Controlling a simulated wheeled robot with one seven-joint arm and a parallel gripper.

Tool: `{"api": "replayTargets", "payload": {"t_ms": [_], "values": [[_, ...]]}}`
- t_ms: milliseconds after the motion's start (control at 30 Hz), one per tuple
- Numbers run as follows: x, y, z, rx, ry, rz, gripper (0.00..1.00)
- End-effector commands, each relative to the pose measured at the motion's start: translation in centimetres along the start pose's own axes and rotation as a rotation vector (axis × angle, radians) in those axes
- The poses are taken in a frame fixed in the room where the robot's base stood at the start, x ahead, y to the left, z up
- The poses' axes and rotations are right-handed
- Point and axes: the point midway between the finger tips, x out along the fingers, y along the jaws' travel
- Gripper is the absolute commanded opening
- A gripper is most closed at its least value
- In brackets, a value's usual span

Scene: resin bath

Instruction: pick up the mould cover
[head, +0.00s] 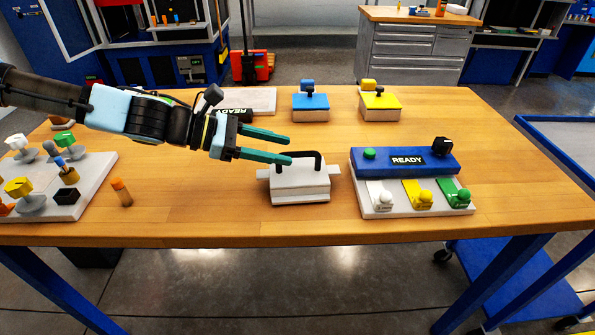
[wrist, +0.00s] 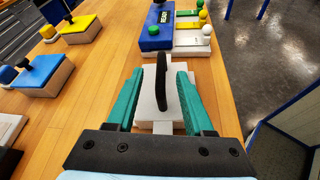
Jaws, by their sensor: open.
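The mould cover (head: 300,185) is a white block with a black arched handle on top, near the middle front of the wooden table. In the wrist view its black handle (wrist: 162,82) stands between my two green fingers, with the white body (wrist: 150,125) below. My gripper (head: 290,148) is open and comes in from the left, its fingers at about the height of the handle. The fingers look apart from the handle in the wrist view. What lies under the cover is hidden.
Right of the cover is a blue READY panel (head: 436,158) with white, yellow and green levers. Blue (head: 310,108) and yellow (head: 380,108) topped blocks stand behind.

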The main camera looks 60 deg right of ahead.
Motion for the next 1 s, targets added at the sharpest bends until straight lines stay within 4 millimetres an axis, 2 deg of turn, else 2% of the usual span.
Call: {"api": "replayTargets", "payload": {"t_ms": [333, 667, 1000], "values": [[4.2, -0.2, -0.1, 0.0, -0.002, -0.003, 0.52], [4.8, -0.2, -0.2, 0.001, 0.001, -0.001, 0.51], [4.8, -0.2, -0.2, 0.001, 0.001, -0.001, 0.13]]}}
